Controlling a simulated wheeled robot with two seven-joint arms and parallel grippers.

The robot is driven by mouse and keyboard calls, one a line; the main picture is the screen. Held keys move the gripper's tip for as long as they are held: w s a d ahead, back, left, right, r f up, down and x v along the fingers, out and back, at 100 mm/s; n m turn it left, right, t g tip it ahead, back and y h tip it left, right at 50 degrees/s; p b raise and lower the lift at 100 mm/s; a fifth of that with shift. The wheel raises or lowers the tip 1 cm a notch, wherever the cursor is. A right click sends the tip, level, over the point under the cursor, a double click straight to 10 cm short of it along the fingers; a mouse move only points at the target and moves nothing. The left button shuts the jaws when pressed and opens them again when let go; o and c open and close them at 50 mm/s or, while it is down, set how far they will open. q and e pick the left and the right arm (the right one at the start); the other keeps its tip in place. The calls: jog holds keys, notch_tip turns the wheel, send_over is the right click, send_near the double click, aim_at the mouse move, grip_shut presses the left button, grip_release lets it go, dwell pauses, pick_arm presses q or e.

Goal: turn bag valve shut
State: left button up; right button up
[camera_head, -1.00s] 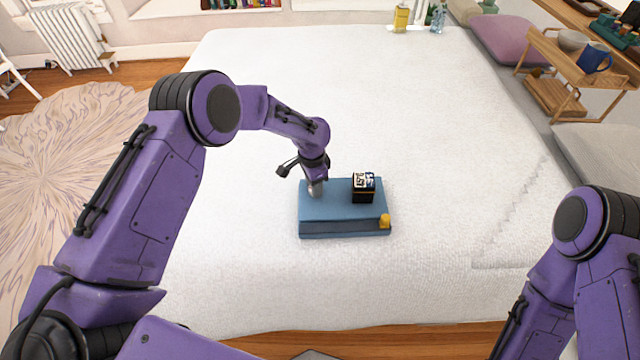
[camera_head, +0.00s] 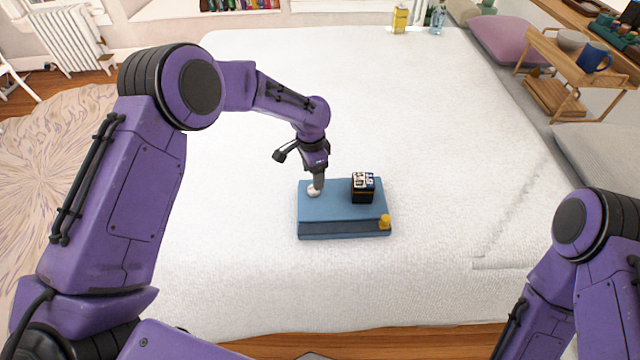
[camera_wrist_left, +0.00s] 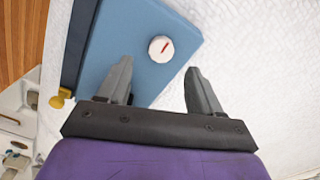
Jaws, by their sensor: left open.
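A blue, flat, box-shaped bag (camera_head: 340,212) lies on the bed. A white round valve knob (camera_head: 313,191) sits on its top near the left end. In the left wrist view the knob (camera_wrist_left: 161,48) shows a slanted red mark on its face. My left gripper (camera_head: 318,184) points down over the knob. In the left wrist view its two fingers (camera_wrist_left: 160,76) are apart and empty, and the knob appears beyond the tips, between their lines. Whether the tips touch the bag cannot be told. My right arm shows at the right edge, but its gripper is out of view.
A small dark box with a patterned top (camera_head: 363,187) stands on the bag, right of the knob. A yellow fitting (camera_head: 384,222) is at the bag's front right corner. The white bed (camera_head: 430,120) around the bag is clear.

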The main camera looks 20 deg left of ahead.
pick_arm(q)
notch_tip(320, 180, up, 5)
jog(key=shift+r, duration=0.1)
dwell(0.4)
